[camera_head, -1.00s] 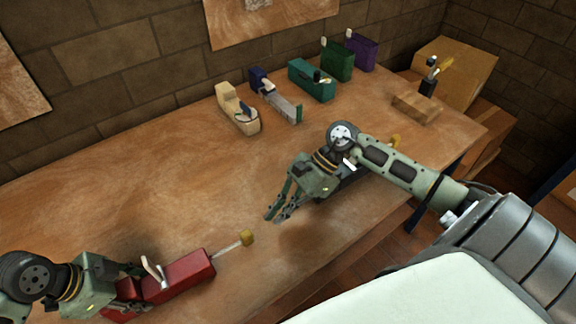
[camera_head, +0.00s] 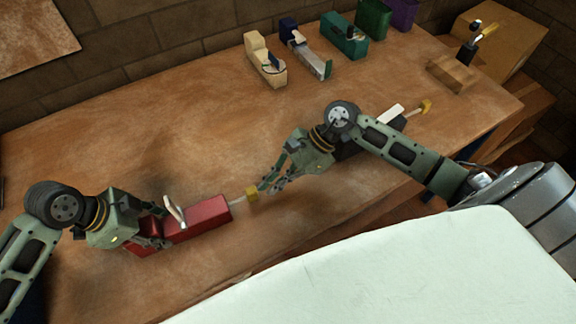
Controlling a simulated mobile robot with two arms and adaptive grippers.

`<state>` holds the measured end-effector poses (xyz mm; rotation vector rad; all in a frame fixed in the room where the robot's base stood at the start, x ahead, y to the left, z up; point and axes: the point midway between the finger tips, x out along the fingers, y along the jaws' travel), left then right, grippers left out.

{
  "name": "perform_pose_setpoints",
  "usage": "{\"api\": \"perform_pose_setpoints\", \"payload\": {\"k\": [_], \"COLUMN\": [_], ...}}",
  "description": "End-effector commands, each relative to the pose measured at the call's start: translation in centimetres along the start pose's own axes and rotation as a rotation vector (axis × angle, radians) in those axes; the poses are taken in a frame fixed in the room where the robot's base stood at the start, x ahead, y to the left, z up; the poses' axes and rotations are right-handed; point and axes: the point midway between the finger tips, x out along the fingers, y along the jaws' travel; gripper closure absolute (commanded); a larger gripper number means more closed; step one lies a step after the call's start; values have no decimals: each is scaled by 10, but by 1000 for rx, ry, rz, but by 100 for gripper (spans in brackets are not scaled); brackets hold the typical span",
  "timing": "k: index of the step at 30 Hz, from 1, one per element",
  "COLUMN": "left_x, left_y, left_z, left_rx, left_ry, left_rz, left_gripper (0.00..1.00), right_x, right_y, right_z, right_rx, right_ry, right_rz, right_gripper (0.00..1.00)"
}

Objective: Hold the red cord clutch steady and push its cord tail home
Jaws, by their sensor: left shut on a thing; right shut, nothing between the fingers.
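The red cord clutch (camera_head: 203,216) is a long red block lying on the bench at the lower left, with a pale lever (camera_head: 174,209) standing up from its top. A short pale cord tail (camera_head: 238,201) sticks out of its right end and carries a yellow knob (camera_head: 251,194). My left gripper (camera_head: 158,228) is shut on the red cord clutch near its left end, and hides part of it. My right gripper (camera_head: 268,187) is shut and empty, its fingertips just right of the yellow knob; I cannot tell whether they touch.
A dark block with a white lever (camera_head: 392,115) and a yellow knob (camera_head: 426,106) is partly hidden behind my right arm. Along the back stand cream (camera_head: 265,62), blue-grey (camera_head: 306,50), teal (camera_head: 344,37), green and purple blocks. The left middle of the bench is clear.

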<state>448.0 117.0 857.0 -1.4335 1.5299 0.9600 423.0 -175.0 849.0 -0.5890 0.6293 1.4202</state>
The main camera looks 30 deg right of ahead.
Motion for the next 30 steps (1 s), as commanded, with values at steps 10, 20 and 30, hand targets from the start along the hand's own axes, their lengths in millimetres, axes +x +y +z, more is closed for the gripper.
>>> {"api": "perform_pose_setpoints", "payload": {"k": [10, 20, 30], "left_x": [0, 0, 0], "left_y": [0, 0, 0], "left_z": [-2, -3, -2], "left_rx": [1, 1, 1], "left_ry": [4, 6, 4], "left_rz": [-1, -1, -1], "left_gripper": [100, 100, 100], "right_x": [19, 12, -52], "right_y": [1, 1, 0], "right_z": [21, 21, 17], "right_rx": [-1, -2, 0], "right_ry": [-4, -5, 3], "right_rz": [2, 2, -1], "right_gripper": [100, 100, 100]}}
